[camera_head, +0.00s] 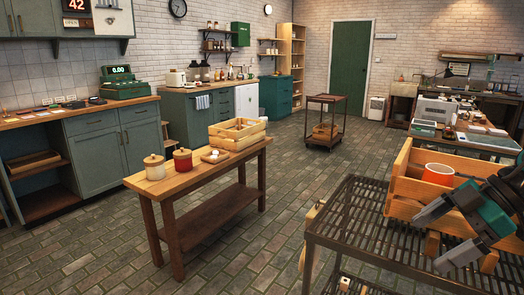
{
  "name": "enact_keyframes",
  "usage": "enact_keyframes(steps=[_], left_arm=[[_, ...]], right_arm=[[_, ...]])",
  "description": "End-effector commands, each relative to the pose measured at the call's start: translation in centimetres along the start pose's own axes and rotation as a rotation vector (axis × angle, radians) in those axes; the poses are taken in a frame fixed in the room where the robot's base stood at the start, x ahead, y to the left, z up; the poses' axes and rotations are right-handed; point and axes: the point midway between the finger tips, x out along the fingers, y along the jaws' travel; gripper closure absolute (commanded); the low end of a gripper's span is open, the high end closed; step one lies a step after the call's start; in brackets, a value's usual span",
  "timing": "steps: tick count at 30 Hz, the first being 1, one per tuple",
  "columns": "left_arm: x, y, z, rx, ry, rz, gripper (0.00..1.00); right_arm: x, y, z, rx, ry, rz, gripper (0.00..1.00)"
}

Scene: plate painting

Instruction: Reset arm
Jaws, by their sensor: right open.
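My right gripper (430,243) is in the lower right, its two grey fingers spread apart with nothing between them. It is in front of a wooden crate (404,206) on a dark slatted metal rack (345,232). An orange-red round object with a white top (437,175) shows in the crate; the gripper and arm hide part of the crate. My left gripper is not in view.
A dark cart (325,100) stands farther back. Tiled floor (265,240) between bench and rack is clear.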

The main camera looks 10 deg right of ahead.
Motion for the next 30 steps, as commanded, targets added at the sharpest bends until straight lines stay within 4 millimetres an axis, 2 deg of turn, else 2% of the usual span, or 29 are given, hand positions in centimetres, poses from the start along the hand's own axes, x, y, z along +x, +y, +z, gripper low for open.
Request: enact_keyframes(steps=[1, 6, 13, 17, 22, 26, 30], left_arm=[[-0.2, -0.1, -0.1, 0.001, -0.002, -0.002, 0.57], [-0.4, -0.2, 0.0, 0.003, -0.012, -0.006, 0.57], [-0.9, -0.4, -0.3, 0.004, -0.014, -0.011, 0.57], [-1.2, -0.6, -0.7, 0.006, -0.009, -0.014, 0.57], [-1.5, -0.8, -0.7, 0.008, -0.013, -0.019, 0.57], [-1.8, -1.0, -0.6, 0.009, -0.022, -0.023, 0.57], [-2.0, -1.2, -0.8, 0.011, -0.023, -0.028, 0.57]], right_arm=[[0.9, -0.3, 0.8, 0.011, 0.089, 0.04, 0.0], [4.0, -0.9, 3.0, 0.032, 0.315, 0.229, 0.0], [8.4, -2.6, 6.4, 0.142, 0.467, 0.523, 0.0], [11.4, -4.4, 8.3, 0.244, 0.475, 0.673, 0.0], [15.9, -7.8, 10.0, 0.406, 0.417, 0.812, 0.0], [19.9, -11.2, 10.2, 0.54, 0.341, 0.857, 0.0], [24.1, -14.9, 8.9, 0.669, 0.256, 0.842, 0.0]])
